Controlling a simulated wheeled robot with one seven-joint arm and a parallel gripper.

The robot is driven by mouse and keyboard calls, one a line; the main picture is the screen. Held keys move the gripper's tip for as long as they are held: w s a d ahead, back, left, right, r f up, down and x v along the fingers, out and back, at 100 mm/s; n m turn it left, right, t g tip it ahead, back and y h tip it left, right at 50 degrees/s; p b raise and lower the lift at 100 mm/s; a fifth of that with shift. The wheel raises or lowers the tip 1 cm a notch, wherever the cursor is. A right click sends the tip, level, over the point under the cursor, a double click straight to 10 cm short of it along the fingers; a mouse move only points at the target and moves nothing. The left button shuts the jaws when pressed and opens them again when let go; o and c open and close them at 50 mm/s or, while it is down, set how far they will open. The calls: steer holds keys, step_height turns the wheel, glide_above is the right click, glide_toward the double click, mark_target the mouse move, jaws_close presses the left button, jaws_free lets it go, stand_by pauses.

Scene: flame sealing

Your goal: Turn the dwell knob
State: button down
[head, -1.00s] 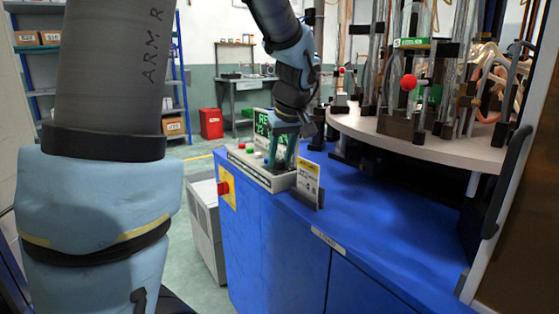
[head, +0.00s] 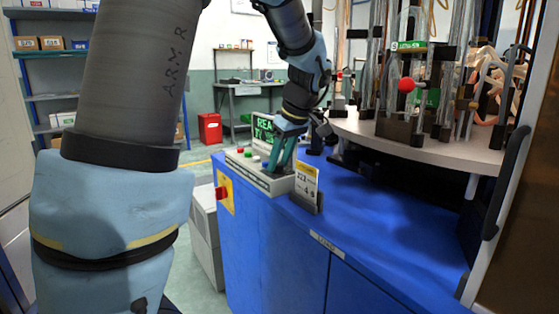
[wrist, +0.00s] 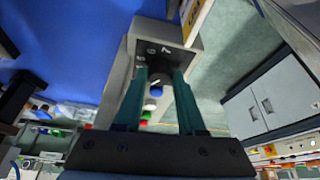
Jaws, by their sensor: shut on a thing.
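The dwell knob (wrist: 155,79) is dark with a pale pointer mark, on the dark end plate of the control box. In the wrist view it sits between the two teal fingers of my gripper (wrist: 164,76), which are shut on it. In the head view my gripper (head: 281,168) reaches down onto the right end of the control box (head: 262,182). The fingers hide the knob there. Markings on the plate are partly visible around the knob in the wrist view, but too small to read surely.
The control box stands on the blue cabinet (head: 350,225). A green-lit display (head: 265,130) is behind it. A card in a stand (head: 306,186) is close to the right of my gripper. A red switch (head: 221,192) is on the cabinet's left side. A round table with glassware (head: 440,140) is at right.

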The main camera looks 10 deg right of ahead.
steer(key=shift+s, duration=0.1)
steer(key=c, duration=0.8)
jaws_free()
steer(key=shift+o, duration=0.2)
steer(key=v, duration=1)
steer(key=shift+r+p, duration=0.35)
steer(key=shift+p, duration=0.1)
steer(key=shift+s+d, duration=0.1)
